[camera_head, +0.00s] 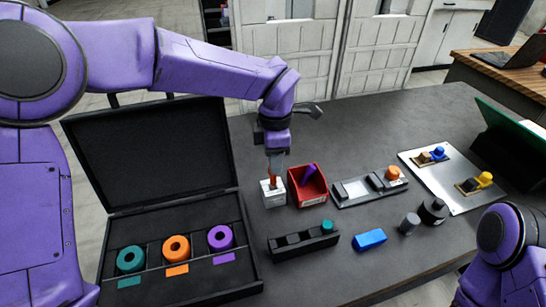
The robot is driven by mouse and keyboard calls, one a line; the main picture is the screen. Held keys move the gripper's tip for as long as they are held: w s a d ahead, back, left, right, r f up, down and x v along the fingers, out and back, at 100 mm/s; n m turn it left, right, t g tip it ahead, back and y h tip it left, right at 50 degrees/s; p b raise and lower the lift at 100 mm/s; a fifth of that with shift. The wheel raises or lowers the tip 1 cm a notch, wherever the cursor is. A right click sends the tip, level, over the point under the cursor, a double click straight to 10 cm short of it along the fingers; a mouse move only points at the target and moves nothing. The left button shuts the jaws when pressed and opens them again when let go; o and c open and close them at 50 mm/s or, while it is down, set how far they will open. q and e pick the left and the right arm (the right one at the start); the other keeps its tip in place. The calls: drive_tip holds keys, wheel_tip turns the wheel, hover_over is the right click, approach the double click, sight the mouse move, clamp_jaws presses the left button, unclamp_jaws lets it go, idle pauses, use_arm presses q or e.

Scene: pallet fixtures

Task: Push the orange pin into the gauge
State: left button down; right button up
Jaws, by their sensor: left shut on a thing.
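My left gripper (275,161) points down over a small white block (272,196) near the table's middle. It is shut on the orange pin (274,181), which stands upright at the block's top. I cannot tell how deep the pin sits in the block. A ring-shaped orange gauge (176,249) lies in the open black case (246,262) at the left, between a teal ring (130,260) and a purple ring (220,238). My right arm shows only at the lower right edge, and its gripper is out of view.
A red bin (316,192) with a purple pin (308,173) stands just right of the white block. A black holder (290,244) with a teal piece, a blue block (370,239) and grey cylinders (410,223) stand in front. Trays lie to the right.

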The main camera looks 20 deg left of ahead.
use_arm(q)
drive_tip(key=shift+w+f, duration=0.15)
drive_tip(key=shift+w, duration=0.45)
drive_tip(key=shift+a, duration=0.1)
drive_tip(key=shift+s+d+r, duration=0.2)
drive_tip(key=shift+s+r, duration=0.05)
drive_tip(key=shift+s, duration=0.3)
drive_tip(key=shift+s+r, duration=0.25)
drive_tip(key=shift+s, duration=0.25)
drive_tip(key=shift+w+p, duration=0.4)
drive_tip(key=shift+p, duration=0.15)
use_arm(e)
drive_tip(key=shift+s+r, duration=0.1)
drive_tip(key=shift+r, duration=0.5)
use_arm(q)
drive_tip(key=shift+s, duration=0.1)
use_arm(e)
drive_tip(key=shift+s, duration=0.1)
use_arm(q)
drive_tip(key=shift+f+b, duration=0.55)
drive_tip(key=shift+f, duration=0.35)
use_arm(e)
drive_tip(key=shift+f, duration=0.5)
